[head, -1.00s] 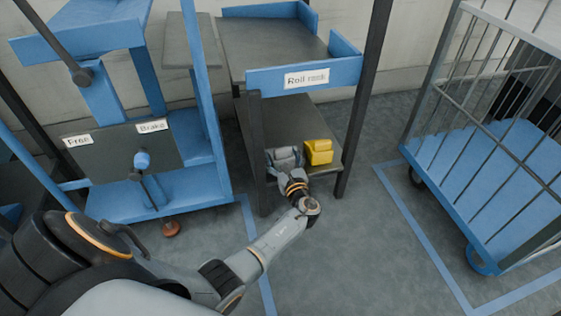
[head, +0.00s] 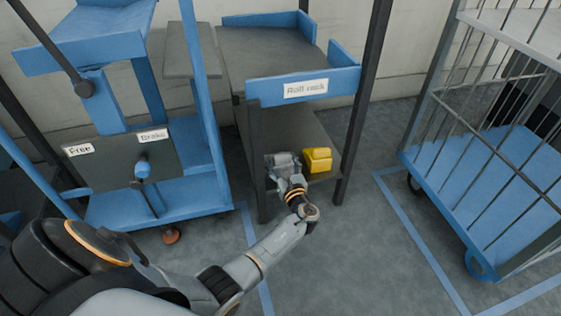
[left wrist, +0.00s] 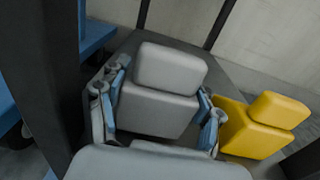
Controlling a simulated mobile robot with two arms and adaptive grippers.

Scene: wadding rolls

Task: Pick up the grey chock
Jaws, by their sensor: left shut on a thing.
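The grey chock (head: 283,159) is a stepped, rounded block at the front of the lower shelf of the roll rack. It fills the middle of the left wrist view (left wrist: 160,100). My left gripper (head: 287,168) is shut on it, with blue-padded fingers (left wrist: 163,104) pressed to its left and right sides. I cannot tell whether its underside touches the shelf. A yellow chock (head: 317,160) of similar shape sits just right of it, also seen in the wrist view (left wrist: 254,128). My right gripper is not in view.
The rack's dark posts (head: 356,130) flank the lower shelf, and its upper shelf (head: 265,50) overhangs it. A blue machine with Free and Brake labels (head: 130,165) stands left. A blue wire cage trolley (head: 490,180) stands right. Floor in front is clear.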

